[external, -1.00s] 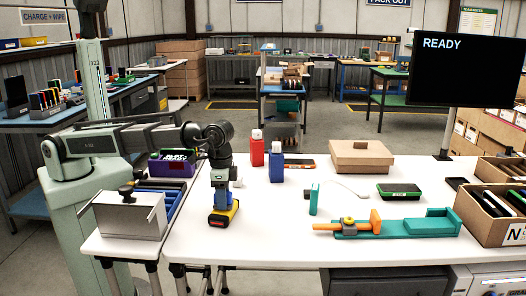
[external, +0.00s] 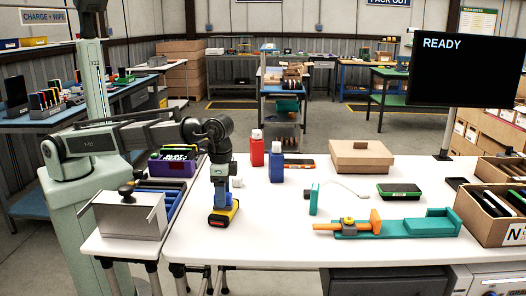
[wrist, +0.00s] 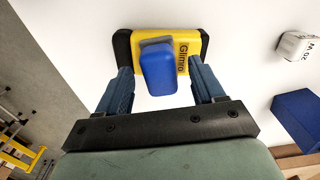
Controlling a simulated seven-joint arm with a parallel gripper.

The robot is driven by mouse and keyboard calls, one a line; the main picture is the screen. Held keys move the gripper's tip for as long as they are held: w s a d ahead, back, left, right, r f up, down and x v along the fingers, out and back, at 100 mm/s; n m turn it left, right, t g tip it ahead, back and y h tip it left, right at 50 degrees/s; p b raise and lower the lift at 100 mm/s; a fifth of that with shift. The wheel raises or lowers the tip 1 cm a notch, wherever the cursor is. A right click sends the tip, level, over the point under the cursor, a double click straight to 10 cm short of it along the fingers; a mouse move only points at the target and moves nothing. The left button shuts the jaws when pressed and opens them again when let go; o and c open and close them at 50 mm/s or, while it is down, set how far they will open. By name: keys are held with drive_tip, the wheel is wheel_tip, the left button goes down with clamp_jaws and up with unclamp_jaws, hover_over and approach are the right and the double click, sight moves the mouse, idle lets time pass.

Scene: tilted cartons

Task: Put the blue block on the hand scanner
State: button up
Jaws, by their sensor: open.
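The blue block (wrist: 159,70) shows in the wrist view between my two fingers, with a gap on each side. It appears tilted, over the middle of a yellow-and-black device (wrist: 190,50) marked with black lettering, apparently the hand scanner. This device also shows in the external view (external: 220,217), on the white table near its left end. My gripper (external: 220,187) points down just above it. In the wrist view my gripper (wrist: 158,88) is open, its fingers on either side of the block. The contact between block and device is hidden.
A teal fixture (external: 400,229) lies farther right. The front middle of the table is clear.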

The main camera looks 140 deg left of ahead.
wheel_tip(320, 180, up, 10)
drive_tip(key=shift+r, duration=0.25)
idle(0.5)
